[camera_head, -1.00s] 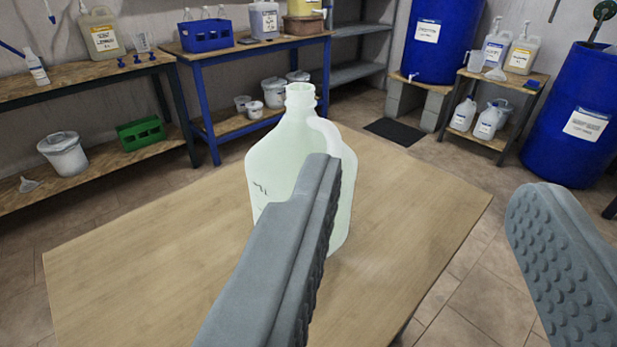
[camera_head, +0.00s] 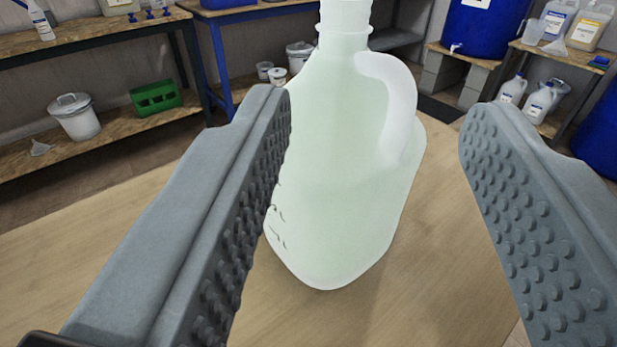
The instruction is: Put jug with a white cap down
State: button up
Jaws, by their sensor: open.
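A pale, greenish-white translucent jug (camera_head: 335,190) with a side handle stands on the wooden table. Its neck (camera_head: 345,35) runs up to the top edge of the view, where the very top is cut off, and no separate white cap can be made out. My gripper (camera_head: 378,112) is open, with one studded grey finger on each side of the jug. The left finger overlaps the jug's left edge in the picture; I cannot tell whether it touches. A clear gap shows between the jug and the right finger.
The table top (camera_head: 130,240) is otherwise bare around the jug. Behind it are a shelf with a lidded white bucket (camera_head: 74,116) and a green crate (camera_head: 156,97), a blue drum (camera_head: 484,32) on blocks, and a small stand with several bottles at right.

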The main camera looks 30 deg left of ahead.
send_near(352, 27)
jog(key=x, duration=0.6)
jog(key=shift+w+d+f, duration=0.1)
jog(key=shift+w, duration=0.15)
jog(key=shift+x, duration=2.75)
jog(key=shift+s, duration=0.15)
grip_shut()
